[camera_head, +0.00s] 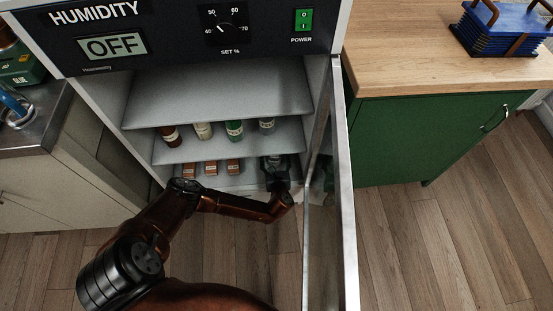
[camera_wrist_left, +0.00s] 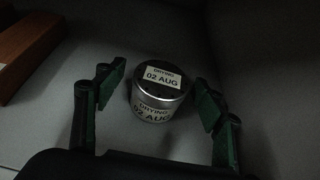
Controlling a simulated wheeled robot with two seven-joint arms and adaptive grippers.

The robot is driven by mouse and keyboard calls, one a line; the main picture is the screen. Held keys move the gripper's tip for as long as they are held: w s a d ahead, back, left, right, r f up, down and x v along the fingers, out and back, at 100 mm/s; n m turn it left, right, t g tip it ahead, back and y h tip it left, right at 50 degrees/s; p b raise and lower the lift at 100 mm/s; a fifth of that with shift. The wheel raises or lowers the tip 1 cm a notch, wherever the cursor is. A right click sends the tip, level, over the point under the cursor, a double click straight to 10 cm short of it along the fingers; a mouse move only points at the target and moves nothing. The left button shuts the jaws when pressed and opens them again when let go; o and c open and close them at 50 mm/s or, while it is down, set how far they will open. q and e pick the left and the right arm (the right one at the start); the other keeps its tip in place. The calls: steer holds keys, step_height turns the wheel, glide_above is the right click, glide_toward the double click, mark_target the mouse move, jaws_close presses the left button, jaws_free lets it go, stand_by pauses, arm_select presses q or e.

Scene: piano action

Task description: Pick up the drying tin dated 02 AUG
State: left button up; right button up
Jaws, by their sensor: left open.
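The drying tin (camera_wrist_left: 158,98) is a small round metal tin with a dark lid. Labels on its lid and side read DRYING 02 AUG. It stands upright on the cabinet's bottom shelf in the left wrist view. My left gripper (camera_wrist_left: 158,92) is open, with one green-padded finger on each side of the tin and gaps between. In the head view my left arm reaches into the cabinet, and my left gripper (camera_head: 276,165) is at the right end of the bottom shelf. The tin cannot be made out there. My right gripper is not in view.
Reddish-brown blocks (camera_head: 211,168) sit left of the gripper on the bottom shelf; one block (camera_wrist_left: 24,48) shows at the wrist view's left. Several bottles (camera_head: 234,130) stand on the shelf above. The open cabinet door (camera_head: 345,200) is close on the right. The humidity display reads OFF.

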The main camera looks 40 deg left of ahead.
arm_select(q)
steer(key=c, duration=1.3)
steer(key=shift+r, duration=0.1)
